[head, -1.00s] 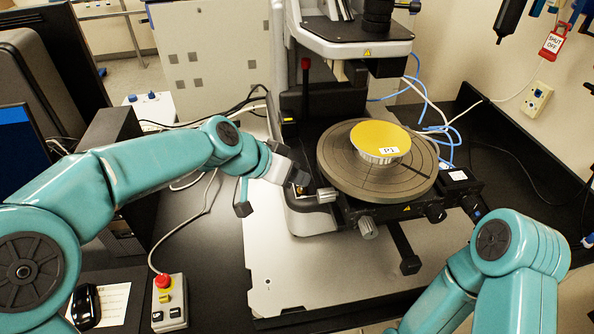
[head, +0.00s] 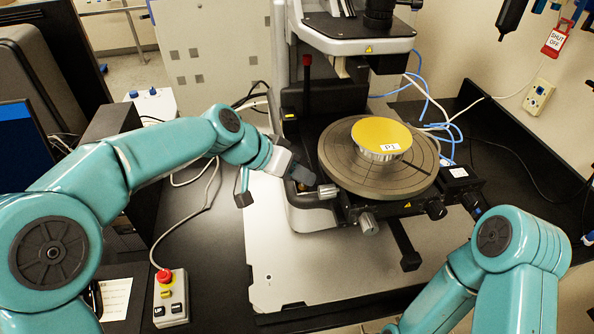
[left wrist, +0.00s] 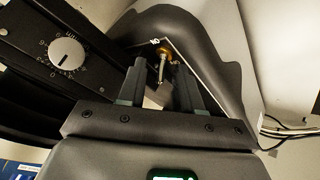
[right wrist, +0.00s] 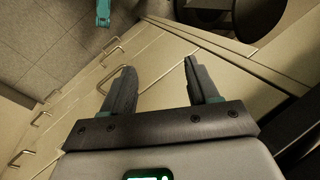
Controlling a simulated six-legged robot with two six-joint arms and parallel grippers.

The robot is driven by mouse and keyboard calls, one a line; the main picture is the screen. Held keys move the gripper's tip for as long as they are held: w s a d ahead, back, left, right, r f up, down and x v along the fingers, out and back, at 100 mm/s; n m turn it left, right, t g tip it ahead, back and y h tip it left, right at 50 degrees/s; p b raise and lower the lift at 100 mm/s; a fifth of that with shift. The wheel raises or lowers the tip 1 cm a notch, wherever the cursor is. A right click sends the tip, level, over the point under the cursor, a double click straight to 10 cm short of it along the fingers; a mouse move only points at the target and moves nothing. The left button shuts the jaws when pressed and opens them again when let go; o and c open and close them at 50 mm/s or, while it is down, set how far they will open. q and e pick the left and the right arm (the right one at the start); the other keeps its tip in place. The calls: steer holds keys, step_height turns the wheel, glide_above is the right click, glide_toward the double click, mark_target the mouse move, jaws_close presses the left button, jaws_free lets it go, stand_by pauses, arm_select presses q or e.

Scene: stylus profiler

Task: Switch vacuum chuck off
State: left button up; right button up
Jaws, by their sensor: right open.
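The round chuck stage (head: 340,165) carries a gold disc (head: 381,133) marked P1. A small metal toggle lever with a brass-coloured base (left wrist: 162,62) sits on the stage's dark base and shows in the left wrist view; it is hidden behind the gripper in the head view. My left gripper (head: 303,180) is at the base's left side. In the left wrist view its fingers (left wrist: 159,76) are apart, with the lever appearing between their tips; contact cannot be told. My right gripper (right wrist: 160,85) is open and empty, facing drawer fronts, and out of the head view.
A metal knob (head: 327,191) and another knob (head: 368,223) project close to my left gripper. A button box with a red button (head: 165,277) lies at the front left. A dial (left wrist: 67,51) shows at the left wrist view's left. The pale base plate (head: 300,270) is clear.

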arm_select(q)
steer(key=shift+w+a, duration=0.1)
steer(key=shift+w, duration=0.1)
steer(key=shift+a+r, duration=0.1)
steer(key=shift+r, duration=0.1)
steer(key=b+v, duration=0.2)
steer(key=v, duration=1.4)
steer(key=shift+b, duration=0.4)
steer(key=shift+s+f, duration=0.2)
steer(key=shift+s, duration=0.05)
